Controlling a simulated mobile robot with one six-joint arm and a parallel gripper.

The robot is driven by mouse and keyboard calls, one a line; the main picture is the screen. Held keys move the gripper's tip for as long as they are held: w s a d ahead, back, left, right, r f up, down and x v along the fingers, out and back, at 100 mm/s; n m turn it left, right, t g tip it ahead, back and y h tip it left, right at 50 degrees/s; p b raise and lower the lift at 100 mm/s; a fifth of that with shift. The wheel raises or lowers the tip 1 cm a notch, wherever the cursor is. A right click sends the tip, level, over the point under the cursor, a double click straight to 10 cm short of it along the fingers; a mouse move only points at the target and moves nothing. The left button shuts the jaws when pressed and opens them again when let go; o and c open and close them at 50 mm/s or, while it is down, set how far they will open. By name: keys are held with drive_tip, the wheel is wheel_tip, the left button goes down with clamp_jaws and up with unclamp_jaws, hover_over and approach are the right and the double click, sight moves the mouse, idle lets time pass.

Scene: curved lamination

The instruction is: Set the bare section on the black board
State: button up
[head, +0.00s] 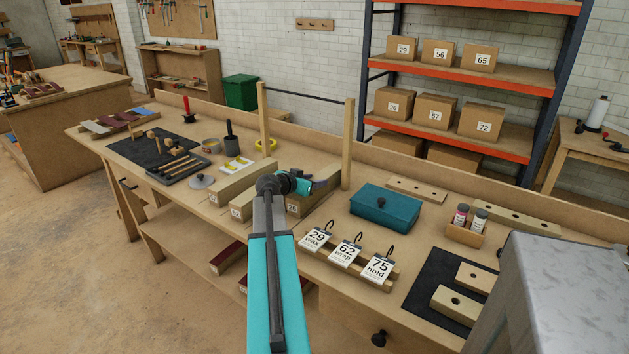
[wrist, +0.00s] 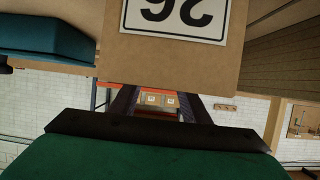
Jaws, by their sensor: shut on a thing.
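My gripper (head: 308,184) is at the middle of the bench, at the far end of the wooden block marked 26 (head: 293,209). In the wrist view, which is upside down, that block (wrist: 170,65) fills the upper middle, and the finger bases (wrist: 155,103) show past its edge. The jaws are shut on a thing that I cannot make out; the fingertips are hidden. A black board (head: 425,285) lies at the right end of the bench with two pale wooden pieces with holes on it. Another black board (head: 150,150) lies at the left end, with small wooden parts. I cannot tell which piece is the bare section.
A teal box (head: 385,207) stands right of my gripper. Numbered tags (head: 345,253) hang on a wooden rack along the front. A wooden post (head: 348,145) rises just behind my gripper. A bottle crate (head: 466,229) stands behind the right board.

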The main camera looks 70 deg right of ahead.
idle(0.3)
drive_tip(key=o, duration=1.5)
drive_tip(key=shift+r, duration=0.15)
drive_tip(key=shift+a, duration=0.4)
wheel_tip(320, 180, up, 4)
drive_tip(key=b, duration=0.1)
hover_over(294, 196)
drive_tip(key=shift+s+r, duration=0.1)
drive_tip(key=shift+r, duration=0.1)
